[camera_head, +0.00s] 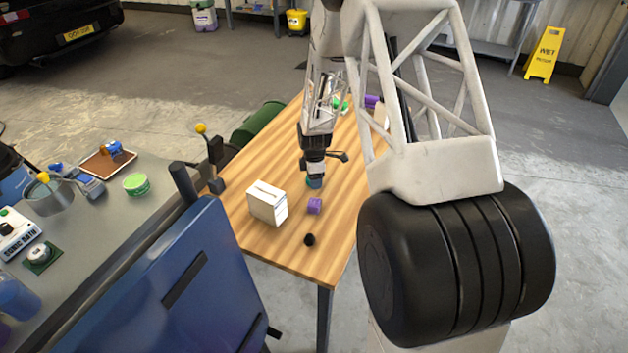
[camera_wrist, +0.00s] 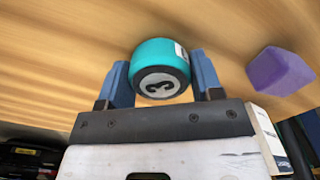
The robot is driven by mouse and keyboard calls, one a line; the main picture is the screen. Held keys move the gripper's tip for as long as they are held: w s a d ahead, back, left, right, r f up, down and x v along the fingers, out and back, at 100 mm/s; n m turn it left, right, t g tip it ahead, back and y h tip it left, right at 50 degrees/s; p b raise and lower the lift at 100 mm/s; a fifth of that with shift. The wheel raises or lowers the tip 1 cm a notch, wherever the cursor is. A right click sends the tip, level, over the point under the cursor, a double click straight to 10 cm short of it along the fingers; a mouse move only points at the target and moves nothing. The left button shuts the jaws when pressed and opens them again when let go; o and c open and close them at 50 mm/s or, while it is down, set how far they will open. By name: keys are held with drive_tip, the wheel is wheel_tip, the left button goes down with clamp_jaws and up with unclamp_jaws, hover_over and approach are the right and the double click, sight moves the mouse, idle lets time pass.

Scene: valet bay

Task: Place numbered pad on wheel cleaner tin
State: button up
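I cannot tell whether the pad touches the table. A low round green tin (camera_head: 136,184) stands on the grey bench at left; its label is too small to read, so I cannot confirm it as the wheel cleaner tin.
A purple block (camera_head: 314,206), a white box (camera_head: 267,202) and a small black object (camera_head: 309,239) lie near my gripper on the wooden table (camera_head: 290,255). A yellow-knobbed lever (camera_head: 212,160) and a blue panel (camera_head: 190,280) stand between table and bench. A brown tray (camera_head: 98,166) lies beyond the tin.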

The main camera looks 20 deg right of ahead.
drive_tip(key=c, duration=0.5)
drive_tip(key=shift+r, duration=5)
